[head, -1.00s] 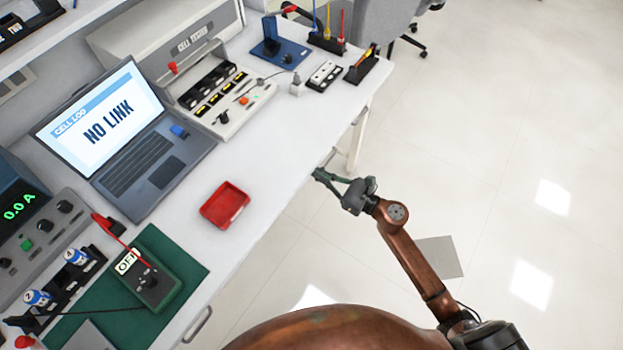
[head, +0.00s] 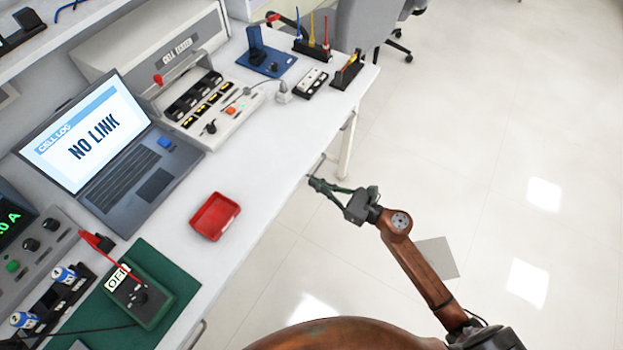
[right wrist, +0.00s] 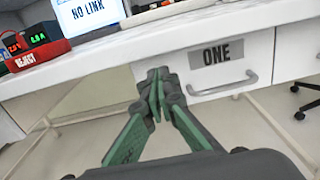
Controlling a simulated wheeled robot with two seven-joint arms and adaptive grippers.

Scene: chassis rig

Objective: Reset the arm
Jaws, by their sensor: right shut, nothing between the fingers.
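My right arm (head: 418,270) reaches in from the lower right of the head view, over the floor in front of the bench. Its right gripper (head: 314,183) is shut and empty, just off the bench's front edge. In the right wrist view the green fingers (right wrist: 157,95) meet at their tips, in front of a drawer (right wrist: 215,65) labelled ONE and left of its handle. The fingers look apart from the handle. My left gripper is not in view.
The white bench (head: 270,135) bears a red tray (head: 215,216), a laptop (head: 120,140) reading NO LINK, a cell tester (head: 180,45), a green mat (head: 180,285) with a boxed switch reading OFF, and a blue stand (head: 265,62). The floor (head: 480,130) at right is clear.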

